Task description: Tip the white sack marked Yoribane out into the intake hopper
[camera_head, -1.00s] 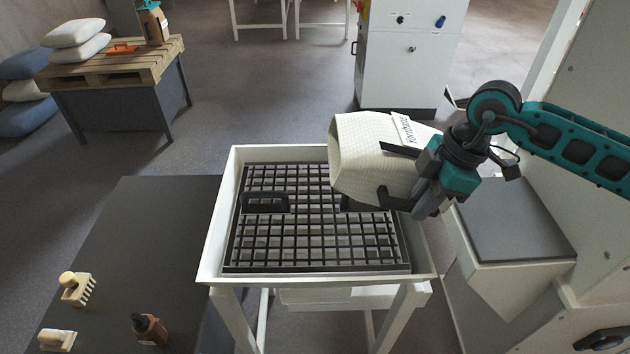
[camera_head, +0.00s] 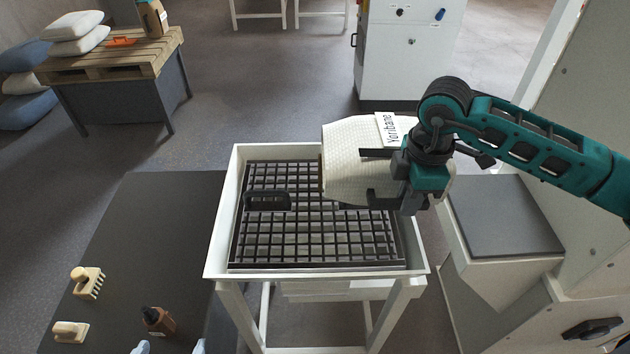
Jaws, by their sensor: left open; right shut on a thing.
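The white sack (camera_head: 345,145) with a "Yoribane" label is held above the right part of the intake hopper (camera_head: 226,215). It lies roughly sideways, its left end over the black grate (camera_head: 290,235). My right gripper (camera_head: 367,176) is shut on the sack from the right, with one dark finger above the other across its side. No material shows coming out, and the grate under the sack is hidden. Two pale tips at the bottom edge appear to be my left gripper (camera_head: 170,347), apart and empty; the rest is out of frame.
A dark tabletop (camera_head: 150,230) at left holds two pale brushes (camera_head: 88,283) (camera_head: 70,331) and a brown bottle (camera_head: 158,321). A pallet table (camera_head: 120,65) with white sacks stands at back left. A white cabinet (camera_head: 408,60) stands behind. A grey-topped box (camera_head: 505,215) is right.

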